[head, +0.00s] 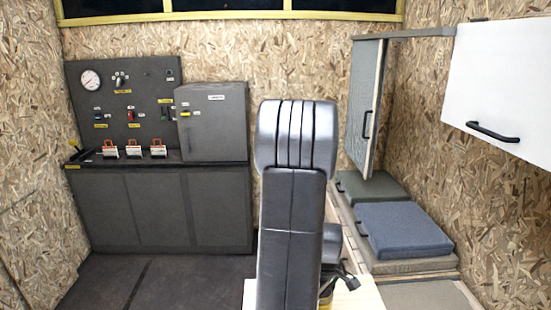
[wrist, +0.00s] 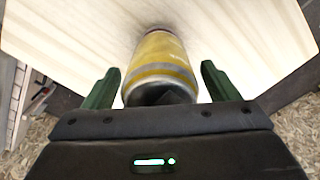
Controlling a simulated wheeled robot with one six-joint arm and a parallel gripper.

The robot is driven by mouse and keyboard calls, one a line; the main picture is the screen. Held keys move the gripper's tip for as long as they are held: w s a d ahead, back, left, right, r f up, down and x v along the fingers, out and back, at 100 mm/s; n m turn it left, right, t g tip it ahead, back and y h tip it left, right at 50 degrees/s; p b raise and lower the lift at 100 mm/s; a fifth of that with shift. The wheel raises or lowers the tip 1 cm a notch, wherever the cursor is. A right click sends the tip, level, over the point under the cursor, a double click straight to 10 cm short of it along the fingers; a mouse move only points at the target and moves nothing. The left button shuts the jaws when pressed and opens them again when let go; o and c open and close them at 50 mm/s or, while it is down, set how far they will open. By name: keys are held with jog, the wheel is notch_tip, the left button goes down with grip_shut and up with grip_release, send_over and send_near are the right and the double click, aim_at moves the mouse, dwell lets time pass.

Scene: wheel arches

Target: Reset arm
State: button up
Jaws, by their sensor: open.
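My gripper (wrist: 158,85) is open in the wrist view, with its two dark green fingers apart. A yellow cylinder with a grey band and a dark near end (wrist: 160,62) lies in view between and beyond the fingers, over a pale wooden board (wrist: 235,40). A gap shows on both sides of it, and I cannot tell whether it stands or lies.
A grey control panel (head: 105,120) with a gauge and switches stands above a dark cabinet (head: 140,210) at the left. A grey box (head: 212,125) sits on it. At the right are a blue cushion (head: 405,228), an open cabinet door (head: 363,105) and a white cabinet (head: 505,80). Dark floor (head: 160,280) is clear at the left.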

jog(key=shift+f, duration=0.3)
jog(key=shift+r, duration=0.45)
